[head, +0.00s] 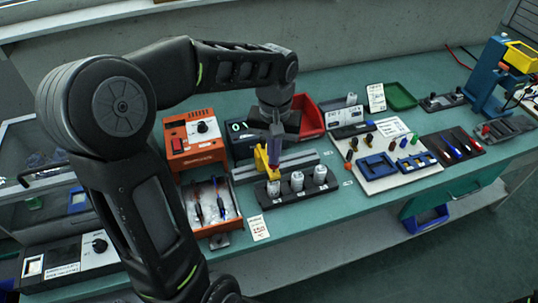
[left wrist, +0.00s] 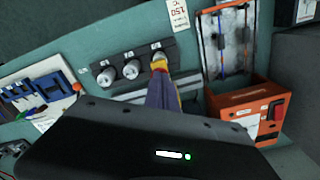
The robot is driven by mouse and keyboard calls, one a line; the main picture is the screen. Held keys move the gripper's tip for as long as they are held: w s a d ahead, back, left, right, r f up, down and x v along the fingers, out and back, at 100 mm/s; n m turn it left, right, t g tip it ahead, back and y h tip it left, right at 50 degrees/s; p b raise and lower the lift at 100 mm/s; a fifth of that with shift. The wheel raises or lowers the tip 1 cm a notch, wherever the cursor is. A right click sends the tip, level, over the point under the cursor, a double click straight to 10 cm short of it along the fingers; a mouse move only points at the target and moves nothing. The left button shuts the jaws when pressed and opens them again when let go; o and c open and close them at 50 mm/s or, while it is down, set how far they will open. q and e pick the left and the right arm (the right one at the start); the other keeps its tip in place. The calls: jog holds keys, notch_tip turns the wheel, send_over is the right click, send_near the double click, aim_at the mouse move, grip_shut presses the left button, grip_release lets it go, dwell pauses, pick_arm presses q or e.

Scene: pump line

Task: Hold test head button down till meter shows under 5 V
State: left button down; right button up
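My left gripper (head: 274,146) points down over the front of the bench. It appears shut on a yellow test head (head: 262,161) with a red part near its lower end. The test head also shows in the left wrist view (left wrist: 159,66), beside the end white capacitor (left wrist: 157,56). In the head view the tool's lower end is at the leftmost capacitor (head: 273,188) of the black holder (head: 319,190); I cannot tell whether they touch. The button is not distinguishable. The dark meter (head: 240,129) behind shows a green figure like 0; the arm partly covers the meter. My right gripper is not in view.
An orange unit (head: 193,145) and an orange tray (head: 216,232) with probes stand left of the holder. A red bin (head: 309,121) is behind. A white board (head: 402,177) with blue parts lies to the right. A blue press (head: 490,80) stands at far right.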

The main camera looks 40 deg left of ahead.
pick_arm(q)
jog(key=shift+r+p, duration=1.95)
jog(key=shift+r, duration=0.95)
